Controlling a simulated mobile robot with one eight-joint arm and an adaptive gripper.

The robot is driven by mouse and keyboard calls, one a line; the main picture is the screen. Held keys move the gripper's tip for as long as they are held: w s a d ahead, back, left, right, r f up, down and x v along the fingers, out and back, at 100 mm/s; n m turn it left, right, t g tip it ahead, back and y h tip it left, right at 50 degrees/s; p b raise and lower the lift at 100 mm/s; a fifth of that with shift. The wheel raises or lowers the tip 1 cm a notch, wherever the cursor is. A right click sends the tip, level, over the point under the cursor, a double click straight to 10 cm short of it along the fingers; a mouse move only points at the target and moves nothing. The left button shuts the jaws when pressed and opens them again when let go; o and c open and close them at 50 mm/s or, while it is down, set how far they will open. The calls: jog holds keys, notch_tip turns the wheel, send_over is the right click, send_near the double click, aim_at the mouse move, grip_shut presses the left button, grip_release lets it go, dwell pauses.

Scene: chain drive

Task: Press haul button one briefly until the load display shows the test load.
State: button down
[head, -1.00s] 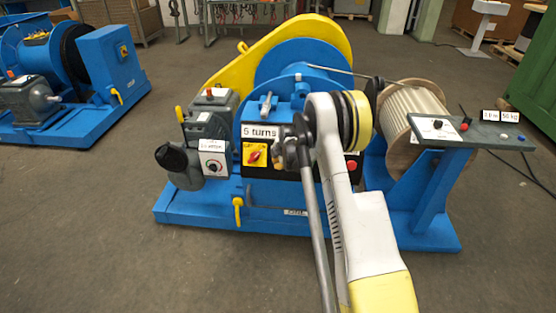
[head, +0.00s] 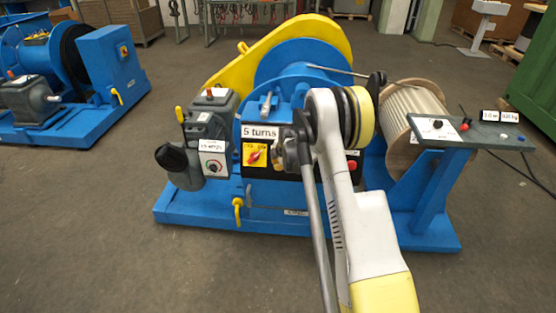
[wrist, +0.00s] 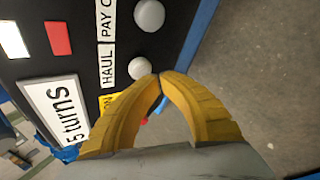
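The haul button (wrist: 140,68) is a round grey-white knob beside the HAUL label (wrist: 107,65) on the black panel in the wrist view. My gripper (wrist: 160,76) has its yellow fingertips together, with nothing seen between them. The tips are at the lower right edge of the haul button; I cannot tell whether they touch it. In the head view my arm hides the gripper and the button. The load display (head: 510,117) is a small black plate at the right end of the grey console; it seems to read about zero kg.
The pay-out button (wrist: 149,14) is close above the haul button. A "5 turns" sign (head: 260,132) and a yellow switch plate (head: 255,155) with a red knob are on the same panel. A rope drum (head: 415,110) stands to the right. Grey floor is open in front.

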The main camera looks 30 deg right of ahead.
jog(key=shift+s+a+r, duration=0.1)
jog(key=shift+s, duration=0.05)
jog(key=s, duration=0.1)
jog(key=s+a+r, duration=0.2)
jog(key=shift+s+a+r+p, duration=0.1)
jog(key=shift+s+a+p, duration=0.15)
jog(key=shift+s+p, duration=0.1)
dwell(0.4)
dwell(0.3)
